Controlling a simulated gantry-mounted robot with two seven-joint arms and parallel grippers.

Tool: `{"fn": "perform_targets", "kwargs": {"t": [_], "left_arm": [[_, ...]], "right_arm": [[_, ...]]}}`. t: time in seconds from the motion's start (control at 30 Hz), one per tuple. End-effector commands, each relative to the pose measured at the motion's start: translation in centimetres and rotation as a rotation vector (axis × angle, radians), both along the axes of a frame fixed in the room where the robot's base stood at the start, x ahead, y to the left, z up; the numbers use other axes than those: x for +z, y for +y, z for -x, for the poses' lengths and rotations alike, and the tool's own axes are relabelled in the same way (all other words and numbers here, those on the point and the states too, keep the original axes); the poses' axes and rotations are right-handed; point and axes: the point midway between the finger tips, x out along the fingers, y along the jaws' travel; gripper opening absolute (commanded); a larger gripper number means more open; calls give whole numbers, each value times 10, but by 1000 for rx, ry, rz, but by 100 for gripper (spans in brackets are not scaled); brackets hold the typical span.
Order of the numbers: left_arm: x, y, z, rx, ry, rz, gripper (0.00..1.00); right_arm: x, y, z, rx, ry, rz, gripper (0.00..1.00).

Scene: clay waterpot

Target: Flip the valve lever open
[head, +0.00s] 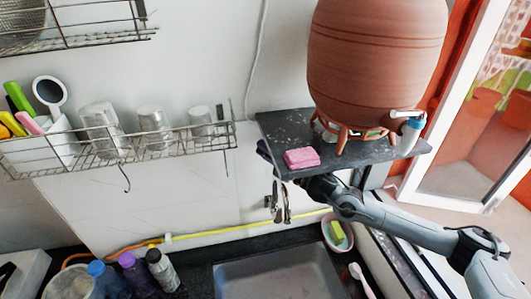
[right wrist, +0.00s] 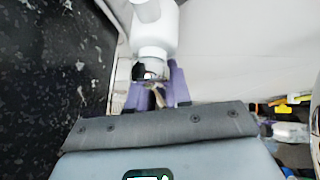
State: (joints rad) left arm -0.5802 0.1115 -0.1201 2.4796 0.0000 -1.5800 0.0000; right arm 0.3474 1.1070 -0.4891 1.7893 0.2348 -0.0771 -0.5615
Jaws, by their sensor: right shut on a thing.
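The clay waterpot (head: 375,55) stands on a stand on the dark speckled shelf (head: 285,125). A white tap (head: 405,114) is low on its right side, with a white and blue cup-like piece (head: 410,136) beside it. My right gripper (head: 310,186) reaches in from the right below the shelf. Its fingertips are hidden there. In the right wrist view its purple fingers (right wrist: 158,94) are close together at a small part below a white cylindrical fitting (right wrist: 153,35) with a shiny ring. I cannot tell which part is the valve lever. My left gripper is not in view.
A pink sponge (head: 301,158) lies at the shelf's front edge. A chrome faucet (head: 281,205) hangs on the wall above the grey sink (head: 280,280). A wire rack (head: 130,150) with steel cups is at left. Several bottles (head: 130,272) stand at lower left.

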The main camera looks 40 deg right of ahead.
Motion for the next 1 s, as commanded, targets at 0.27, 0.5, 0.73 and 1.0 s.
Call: {"fn": "perform_targets", "kwargs": {"t": [0.27, 0.5, 0.73, 1.0], "left_arm": [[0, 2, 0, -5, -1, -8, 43], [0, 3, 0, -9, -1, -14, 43], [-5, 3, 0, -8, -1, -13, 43], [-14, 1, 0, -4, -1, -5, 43]], "right_arm": [[1, 0, 0, 0, -1, 1, 39], [0, -1, 1, 0, 0, 1, 39], [-5, -4, 14, -2, 2, 4, 39], [-13, -12, 48, -2, 6, 6, 39]]}}
